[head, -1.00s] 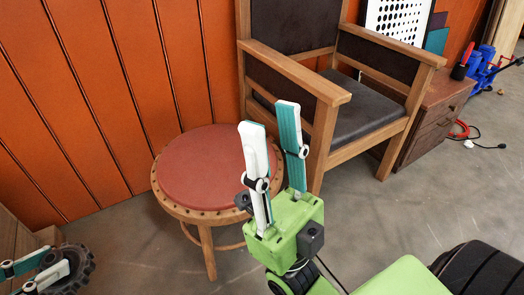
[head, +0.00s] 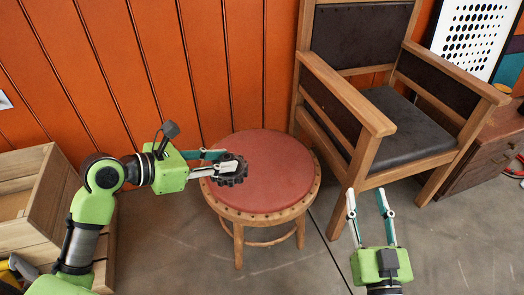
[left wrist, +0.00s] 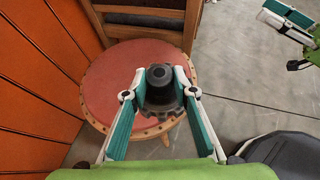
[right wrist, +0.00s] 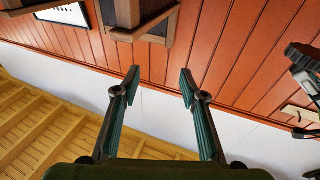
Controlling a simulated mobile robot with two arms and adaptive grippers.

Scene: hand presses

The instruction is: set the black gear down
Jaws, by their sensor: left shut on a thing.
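The black gear (head: 232,170) is a dark toothed wheel. My left gripper (head: 224,164) is shut on it, with fingers on either side. The gear overlaps the left part of the round red-topped stool (head: 265,172) in the head view. In the left wrist view the gear (left wrist: 161,92) sits between the fingertips, in front of the stool (left wrist: 105,90). I cannot tell for sure whether it touches the seat. My right gripper (head: 366,200) is open and empty, to the right of the stool; its spread fingers also show in the right wrist view (right wrist: 160,80).
A wooden armchair (head: 360,115) with dark cushions stands right of the stool. A wooden crate (head: 40,190) is at the left, near my left arm. An orange panelled wall (head: 150,70) is behind. Grey floor (head: 180,255) is clear in front of the stool.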

